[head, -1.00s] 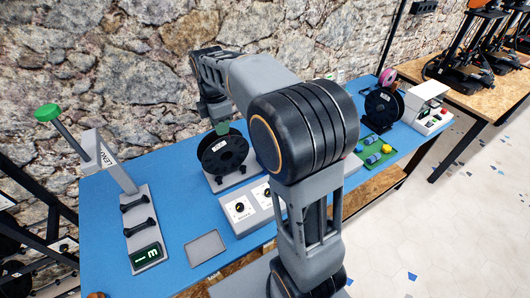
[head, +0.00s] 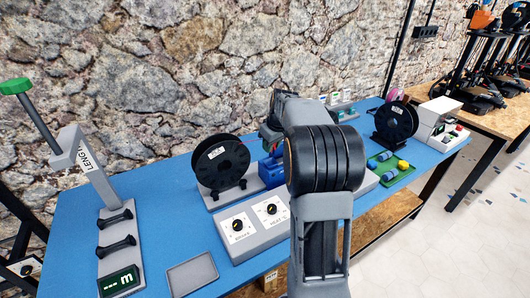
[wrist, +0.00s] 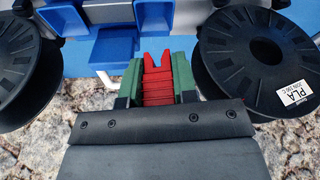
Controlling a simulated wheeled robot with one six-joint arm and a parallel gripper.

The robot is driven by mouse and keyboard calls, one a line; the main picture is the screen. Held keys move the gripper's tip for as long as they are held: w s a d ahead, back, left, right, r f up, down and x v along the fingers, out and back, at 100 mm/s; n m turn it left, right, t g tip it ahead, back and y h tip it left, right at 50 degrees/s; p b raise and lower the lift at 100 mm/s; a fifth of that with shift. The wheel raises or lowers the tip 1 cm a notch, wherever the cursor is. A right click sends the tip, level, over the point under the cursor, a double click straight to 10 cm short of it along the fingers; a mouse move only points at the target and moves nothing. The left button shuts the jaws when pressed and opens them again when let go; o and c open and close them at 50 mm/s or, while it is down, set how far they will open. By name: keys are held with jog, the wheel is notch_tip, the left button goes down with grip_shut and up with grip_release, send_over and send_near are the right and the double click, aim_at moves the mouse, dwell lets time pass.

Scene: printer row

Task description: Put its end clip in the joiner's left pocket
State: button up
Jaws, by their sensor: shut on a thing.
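My gripper (wrist: 158,82) is shut on a red end clip (wrist: 158,85), held between its green fingertips with the clip's forked end showing past them. The blue joiner (head: 270,172) stands on the table right of the near black spool (head: 221,162), partly hidden by my arm. In the wrist view, blue block-like parts of the joiner (wrist: 110,46) lie just beyond the clip, which looks apart from them. The wrist view appears turned round, with the wall at the bottom. Which pocket is nearest the clip I cannot tell.
A grey two-dial box (head: 256,222) and an empty grey tray (head: 192,274) are in front. A length gauge (head: 112,235) stands at left. Another black spool (head: 396,122) and a green board (head: 388,172) are at right. The stone wall is close behind.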

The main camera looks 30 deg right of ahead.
jog(key=shift+w+r+m, duration=0.2)
jog(key=shift+w+m, duration=0.15)
jog(key=shift+m, duration=0.45)
jog(key=shift+d+m+t+h, duration=0.1)
jog(key=shift+m+t+h, duration=0.2)
jog(key=shift+t, duration=0.1)
jog(key=shift+f+b, duration=1.9)
jog(key=shift+f, duration=0.6)
jog(key=o, duration=1)
jog(key=shift+c, duration=0.2)
jog(key=shift+d+r, duration=0.1)
